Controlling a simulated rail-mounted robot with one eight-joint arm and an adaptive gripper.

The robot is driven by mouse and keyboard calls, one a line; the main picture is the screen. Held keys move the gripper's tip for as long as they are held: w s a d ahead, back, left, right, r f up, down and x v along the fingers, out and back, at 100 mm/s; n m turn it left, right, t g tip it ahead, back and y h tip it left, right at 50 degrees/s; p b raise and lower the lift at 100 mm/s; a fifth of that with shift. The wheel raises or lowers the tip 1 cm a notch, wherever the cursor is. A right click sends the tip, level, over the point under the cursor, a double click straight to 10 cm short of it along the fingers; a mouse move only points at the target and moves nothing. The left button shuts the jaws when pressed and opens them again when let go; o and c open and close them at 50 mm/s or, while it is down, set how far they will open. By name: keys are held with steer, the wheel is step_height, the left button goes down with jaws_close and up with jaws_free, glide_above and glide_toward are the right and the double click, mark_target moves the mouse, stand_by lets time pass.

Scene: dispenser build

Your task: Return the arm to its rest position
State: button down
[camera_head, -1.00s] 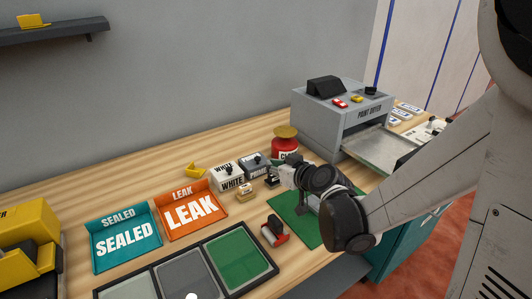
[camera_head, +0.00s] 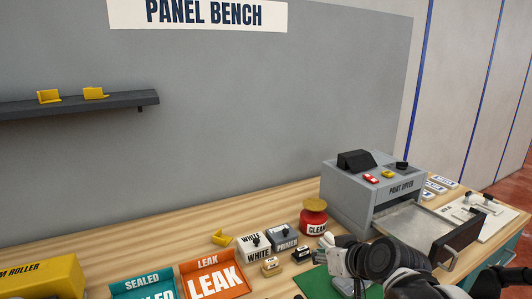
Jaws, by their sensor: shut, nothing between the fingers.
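My gripper (camera_head: 343,262) is at the lower right, above the green mat (camera_head: 312,283) on the bench. My own wrist and arm come in from the lower right. The fingers are small and partly hidden by the wrist; they look closed with nothing held. A red pot labelled CLEAN (camera_head: 314,220) with a yellow top stands just behind the gripper.
The grey paint dryer (camera_head: 365,195) with its extended tray (camera_head: 410,222) stands right of the gripper. White (camera_head: 254,246) and primer (camera_head: 283,238) boxes, an orange LEAK bin (camera_head: 213,276) and a teal SEALED bin (camera_head: 142,287) line the bench. A wall shelf (camera_head: 75,107) holds yellow pieces.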

steer(key=s+d+r+m+g+h+p, duration=0.1)
steer(key=s+d+r+h, duration=0.1)
steer(key=s, duration=0.6)
steer(key=s+d+r+m+g+h+p, duration=0.1)
steer(key=s+d+r+m+g+h, duration=0.1)
steer(key=s, duration=0.6)
steer(key=d+r, duration=0.1)
steer(key=d, duration=0.1)
steer(key=shift+s+d, duration=0.25)
steer(key=shift+d, duration=0.15)
steer(key=shift+r, duration=0.1)
